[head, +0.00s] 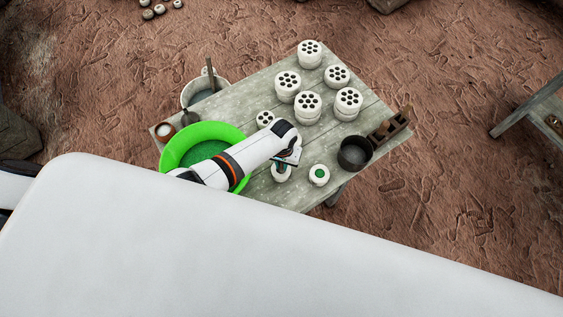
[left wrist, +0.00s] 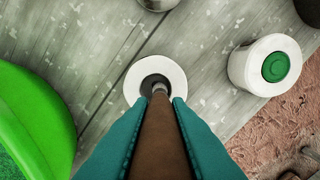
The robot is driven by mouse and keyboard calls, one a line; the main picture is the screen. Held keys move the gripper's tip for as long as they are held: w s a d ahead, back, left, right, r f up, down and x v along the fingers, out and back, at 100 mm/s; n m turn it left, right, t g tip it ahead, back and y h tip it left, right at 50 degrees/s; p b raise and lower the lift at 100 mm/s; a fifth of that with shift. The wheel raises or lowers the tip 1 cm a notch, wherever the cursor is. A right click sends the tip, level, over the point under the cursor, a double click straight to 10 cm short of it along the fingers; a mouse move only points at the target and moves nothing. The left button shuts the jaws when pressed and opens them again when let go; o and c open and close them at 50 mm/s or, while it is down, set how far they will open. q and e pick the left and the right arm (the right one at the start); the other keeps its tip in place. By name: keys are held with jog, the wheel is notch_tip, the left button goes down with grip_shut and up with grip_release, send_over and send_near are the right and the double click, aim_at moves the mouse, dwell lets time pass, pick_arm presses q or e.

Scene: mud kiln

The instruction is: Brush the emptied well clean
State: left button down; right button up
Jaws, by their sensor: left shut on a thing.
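The well piece, a small white round block (left wrist: 134,82), stands on the table with a dark round opening in its top. In the head view this white block (head: 281,177) shows just below my left gripper (head: 286,164). My left gripper (left wrist: 162,105) is shut on a brush (left wrist: 157,135) with a brown handle between its teal fingers. The brush's grey far end points down into or just over the dark opening; I cannot tell how deep it sits. The bristles and the bottom of the well are hidden. My right gripper is not in view.
A white block with a green top (head: 319,175) stands just right, also in the left wrist view (left wrist: 264,68). A green basin (head: 170,155) is on the left. A dark pot (head: 354,153) and several white blocks with dark holes (head: 308,107) share the wooden table (head: 245,92).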

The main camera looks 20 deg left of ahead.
pick_arm(q)
jog(key=shift+r, duration=4.05)
